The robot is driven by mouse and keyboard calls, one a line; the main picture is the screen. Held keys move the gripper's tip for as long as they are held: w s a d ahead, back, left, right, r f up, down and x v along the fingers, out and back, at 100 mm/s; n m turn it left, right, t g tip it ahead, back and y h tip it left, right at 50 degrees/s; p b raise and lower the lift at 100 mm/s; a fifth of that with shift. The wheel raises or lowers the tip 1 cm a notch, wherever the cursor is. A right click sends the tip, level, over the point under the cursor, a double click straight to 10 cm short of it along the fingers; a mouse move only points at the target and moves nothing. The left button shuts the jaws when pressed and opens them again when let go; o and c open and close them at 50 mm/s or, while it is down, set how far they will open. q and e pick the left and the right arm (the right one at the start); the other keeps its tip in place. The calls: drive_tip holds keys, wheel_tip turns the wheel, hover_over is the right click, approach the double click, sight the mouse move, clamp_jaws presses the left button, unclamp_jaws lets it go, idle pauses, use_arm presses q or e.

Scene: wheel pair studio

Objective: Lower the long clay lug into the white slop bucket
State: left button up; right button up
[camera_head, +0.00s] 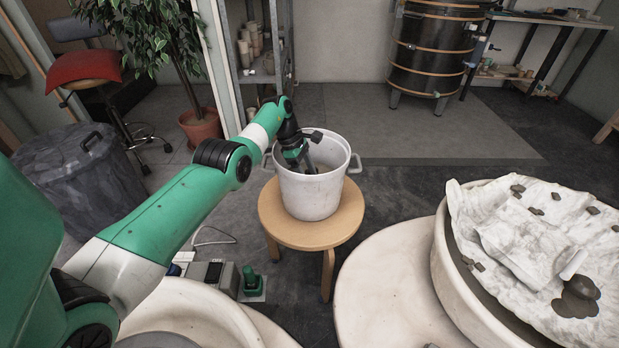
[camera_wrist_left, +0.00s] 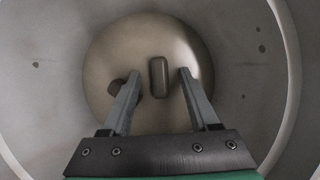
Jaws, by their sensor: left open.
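The white slop bucket (camera_head: 312,192) stands upright on a round wooden stool. My left gripper (camera_head: 305,162) reaches down into its mouth, and the near wall hides the bucket's inside in the head view. In the left wrist view my left gripper (camera_wrist_left: 155,82) is open, its two fingers apart. The long clay lug (camera_wrist_left: 159,77) is a brown rounded bar on the brownish round bottom of the bucket, seen between the fingertips and touching neither. A second dark lump (camera_wrist_left: 121,88) lies partly hidden behind the left finger. My right gripper is in neither view.
The stool (camera_head: 330,232) has a round top. A lidded dark bin (camera_head: 85,185) stands at left. Open floor lies behind the bucket.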

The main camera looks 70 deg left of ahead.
use_arm(q)
drive_tip(key=p+v, duration=0.4)
drive_tip(key=v, duration=0.2)
drive_tip(key=shift+r+p, duration=0.35)
drive_tip(key=p+v, duration=0.1)
drive_tip(key=v, duration=0.4)
drive_tip(key=shift+s, duration=0.1)
